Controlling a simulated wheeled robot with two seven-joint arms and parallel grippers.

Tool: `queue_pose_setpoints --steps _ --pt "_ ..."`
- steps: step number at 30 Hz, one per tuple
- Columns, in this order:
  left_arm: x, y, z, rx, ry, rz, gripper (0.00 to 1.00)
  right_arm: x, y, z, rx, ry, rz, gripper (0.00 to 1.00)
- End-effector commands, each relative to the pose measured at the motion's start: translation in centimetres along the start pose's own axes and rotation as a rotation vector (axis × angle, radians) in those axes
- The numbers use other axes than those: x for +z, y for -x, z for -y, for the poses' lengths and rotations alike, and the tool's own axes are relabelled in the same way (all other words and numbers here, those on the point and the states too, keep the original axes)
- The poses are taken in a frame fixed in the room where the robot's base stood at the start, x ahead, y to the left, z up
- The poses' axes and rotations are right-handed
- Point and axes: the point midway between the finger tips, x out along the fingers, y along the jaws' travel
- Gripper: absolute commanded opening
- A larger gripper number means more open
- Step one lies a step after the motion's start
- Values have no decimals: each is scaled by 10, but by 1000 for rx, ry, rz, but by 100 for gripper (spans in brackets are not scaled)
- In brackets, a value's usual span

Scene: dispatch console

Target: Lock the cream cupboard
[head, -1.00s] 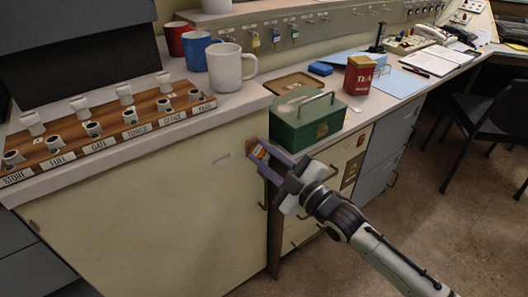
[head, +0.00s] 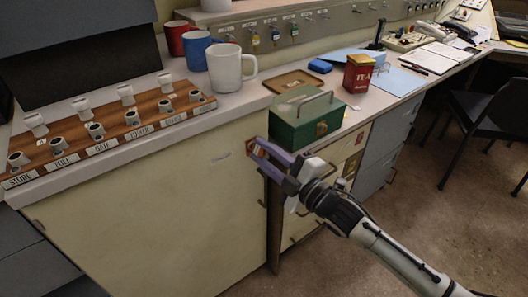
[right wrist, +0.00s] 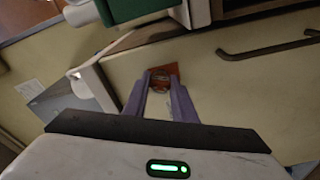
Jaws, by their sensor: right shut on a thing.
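The cream cupboard (head: 150,215) has its large door under the counter at the left in the head view, and it looks closed. A small orange-brown lock plate (head: 250,146) sits near the door's upper right corner. It also shows in the right wrist view (right wrist: 172,70), with a small round lock piece (right wrist: 160,83) in front of it. My right gripper (head: 255,150) has its purple fingers shut on this lock piece. The fingertips partly hide the piece, and I cannot tell how far it is turned. My left gripper is out of view.
A green box (head: 306,122) with a handle stands on the counter just above my right gripper. White, blue and red mugs and a labelled wooden board (head: 110,128) stand further left. A dark door handle (right wrist: 270,48) is near the gripper.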

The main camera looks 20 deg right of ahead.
Motion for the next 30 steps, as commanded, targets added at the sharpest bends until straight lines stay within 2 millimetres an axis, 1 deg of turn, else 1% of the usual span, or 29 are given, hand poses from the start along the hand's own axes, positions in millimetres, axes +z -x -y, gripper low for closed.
queue_pose_setpoints --steps 1,6,9,17,22,30 --pt "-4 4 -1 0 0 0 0 -1 -2 -7 0 48 0 3" --pt "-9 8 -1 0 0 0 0 -1 -2 -7 -15 200 0 3" --pt "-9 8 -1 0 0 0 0 -1 -2 -6 -18 234 0 3" --pt "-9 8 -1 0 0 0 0 -1 -2 -6 -19 242 0 3" --pt "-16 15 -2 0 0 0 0 -2 -2 -9 -35 394 1 3" --pt "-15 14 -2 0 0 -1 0 -1 -2 -6 -28 328 2 3"
